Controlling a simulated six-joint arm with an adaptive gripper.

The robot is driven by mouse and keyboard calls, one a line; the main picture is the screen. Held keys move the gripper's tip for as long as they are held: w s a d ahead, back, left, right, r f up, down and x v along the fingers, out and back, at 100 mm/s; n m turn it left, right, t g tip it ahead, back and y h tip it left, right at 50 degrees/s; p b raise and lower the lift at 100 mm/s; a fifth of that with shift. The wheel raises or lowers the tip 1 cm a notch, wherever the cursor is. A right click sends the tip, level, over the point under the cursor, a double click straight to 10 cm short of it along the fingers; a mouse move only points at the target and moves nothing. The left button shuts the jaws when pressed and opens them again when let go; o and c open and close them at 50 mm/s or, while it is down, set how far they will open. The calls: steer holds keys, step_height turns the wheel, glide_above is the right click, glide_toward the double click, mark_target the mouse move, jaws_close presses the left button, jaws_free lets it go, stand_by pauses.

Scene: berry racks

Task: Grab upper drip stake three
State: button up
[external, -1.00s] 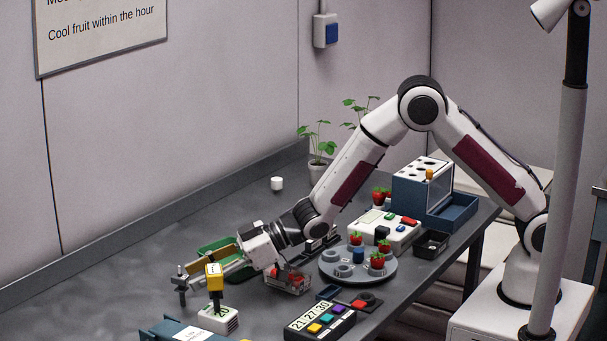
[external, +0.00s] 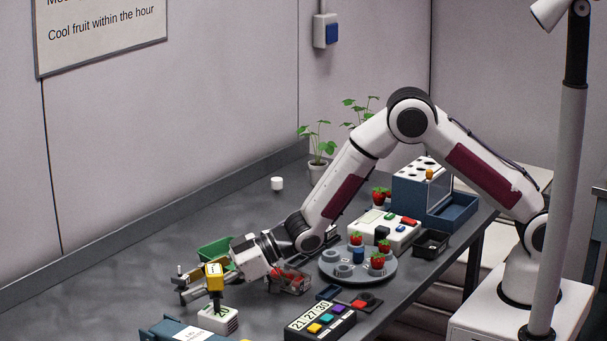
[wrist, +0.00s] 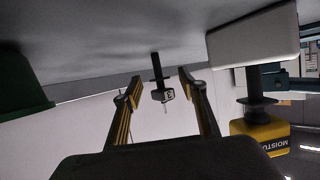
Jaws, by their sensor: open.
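A small dark drip stake with a grey numbered tag (wrist: 163,95) stands on the table. In the wrist view, which is upside down, it shows between my gripper's (wrist: 160,84) two fingers, with a gap on each side. The number is too small to read surely. My gripper is open, low over the table and nearly level, and holds nothing. In the external view my gripper (external: 187,285) is at the table's left part, partly behind a yellow moisture meter, and the stake is largely hidden among the fingers.
The yellow moisture meter (external: 214,277) on its white block (external: 218,319) stands close beside my fingers. A green tray (external: 214,252) is behind my gripper. A clear punnet of berries (external: 290,280) and a round grey turntable (external: 337,277) lie to the right. The far left table is clear.

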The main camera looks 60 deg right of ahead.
mark_target(180, 294)
steer(key=shift+x, duration=1.55)
steer(key=c, duration=0.8)
